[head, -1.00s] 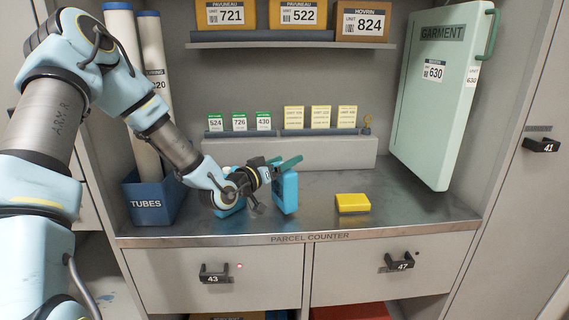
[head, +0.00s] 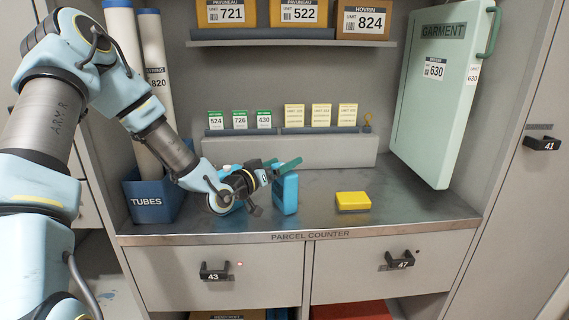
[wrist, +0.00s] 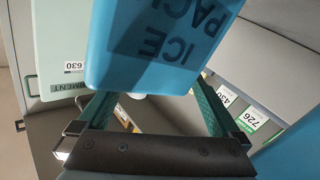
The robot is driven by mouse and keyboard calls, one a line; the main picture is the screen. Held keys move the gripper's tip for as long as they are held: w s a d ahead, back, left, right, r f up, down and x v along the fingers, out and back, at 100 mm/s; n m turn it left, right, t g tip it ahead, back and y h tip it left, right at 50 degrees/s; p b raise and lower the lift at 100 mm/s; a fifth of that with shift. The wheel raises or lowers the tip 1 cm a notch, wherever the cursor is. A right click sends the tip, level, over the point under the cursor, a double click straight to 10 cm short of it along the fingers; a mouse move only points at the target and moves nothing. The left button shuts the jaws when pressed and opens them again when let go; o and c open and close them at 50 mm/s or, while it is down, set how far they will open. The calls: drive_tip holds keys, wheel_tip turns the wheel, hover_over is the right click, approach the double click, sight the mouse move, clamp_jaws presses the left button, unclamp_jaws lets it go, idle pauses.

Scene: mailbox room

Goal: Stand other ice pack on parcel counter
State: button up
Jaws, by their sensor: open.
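A blue ice pack (head: 290,193) stands upright on the parcel counter (head: 420,207), left of its middle. My gripper (head: 287,166) is open at the top of this pack, its green fingers level with the upper edge. In the wrist view, a blue pack with upside-down ICE PACK lettering (wrist: 165,45) fills the upper middle and hides the ends of the open fingers (wrist: 155,105). I cannot tell whether the fingers touch it. Another blue surface (wrist: 295,155) shows at the wrist view's lower right; I cannot tell for sure what it is.
A yellow block (head: 352,201) lies right of the pack. A blue TUBES bin (head: 150,208) with tall tubes stands at left, a green GARMENT case (head: 435,110) at right. A grey ledge with cards (head: 300,152) runs along the back. The counter's front right is clear.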

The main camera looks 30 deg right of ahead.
drive_tip(key=b+v, duration=0.2)
drive_tip(key=v, duration=0.8)
drive_tip(key=shift+s+a, duration=0.15)
drive_tip(key=shift+a, duration=0.2)
drive_tip(key=shift+a, duration=0.1)
